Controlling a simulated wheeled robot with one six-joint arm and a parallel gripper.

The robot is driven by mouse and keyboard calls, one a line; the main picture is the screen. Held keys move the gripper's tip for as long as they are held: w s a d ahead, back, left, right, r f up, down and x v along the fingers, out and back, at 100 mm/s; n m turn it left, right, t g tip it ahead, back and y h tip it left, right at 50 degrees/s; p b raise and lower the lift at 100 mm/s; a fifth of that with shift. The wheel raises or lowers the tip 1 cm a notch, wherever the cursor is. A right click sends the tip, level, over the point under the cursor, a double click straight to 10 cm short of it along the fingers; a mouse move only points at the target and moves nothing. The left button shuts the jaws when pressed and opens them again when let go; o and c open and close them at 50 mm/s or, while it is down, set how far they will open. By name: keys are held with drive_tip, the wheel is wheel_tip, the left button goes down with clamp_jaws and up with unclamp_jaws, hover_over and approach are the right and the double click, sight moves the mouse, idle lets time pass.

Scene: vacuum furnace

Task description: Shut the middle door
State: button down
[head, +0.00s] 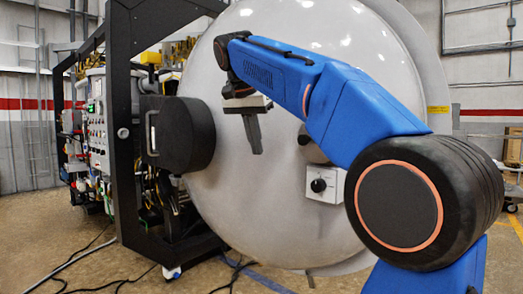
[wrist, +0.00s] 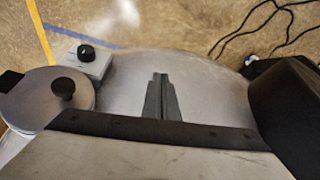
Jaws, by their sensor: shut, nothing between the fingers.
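A large white domed round door (head: 350,215) fills the middle of the head view; I take it to be the middle door. Its pale surface also shows below the fingers in the wrist view (wrist: 215,95). A pale curved rim stands out behind its right edge; I cannot tell how far open the door is. My gripper (head: 256,150) points down in front of the dome's upper left part, shut and empty. Its fingers show together in the wrist view (wrist: 160,80). I cannot tell whether they touch the dome. My blue arm hides the dome's right side.
A black drum-like housing with a handle (head: 180,135) stands left of the dome. A white box with a black knob (head: 325,185) sits on its front. A black frame (head: 122,130) and a control panel (head: 97,125) are further left. Cables lie on the floor.

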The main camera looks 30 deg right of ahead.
sight(268, 166)
drive_tip(key=x, duration=0.3)
drive_tip(key=d+x, duration=0.1)
drive_tip(key=x, duration=0.2)
drive_tip(key=w+r+x, duration=0.1)
drive_tip(key=x, duration=0.2)
drive_tip(key=shift+w+d+f, duration=0.1)
drive_tip(key=shift+d+f, duration=0.05)
drive_tip(key=shift+d, duration=0.25)
drive_tip(key=shift+w+d, duration=0.45)
drive_tip(key=shift+d, duration=0.15)
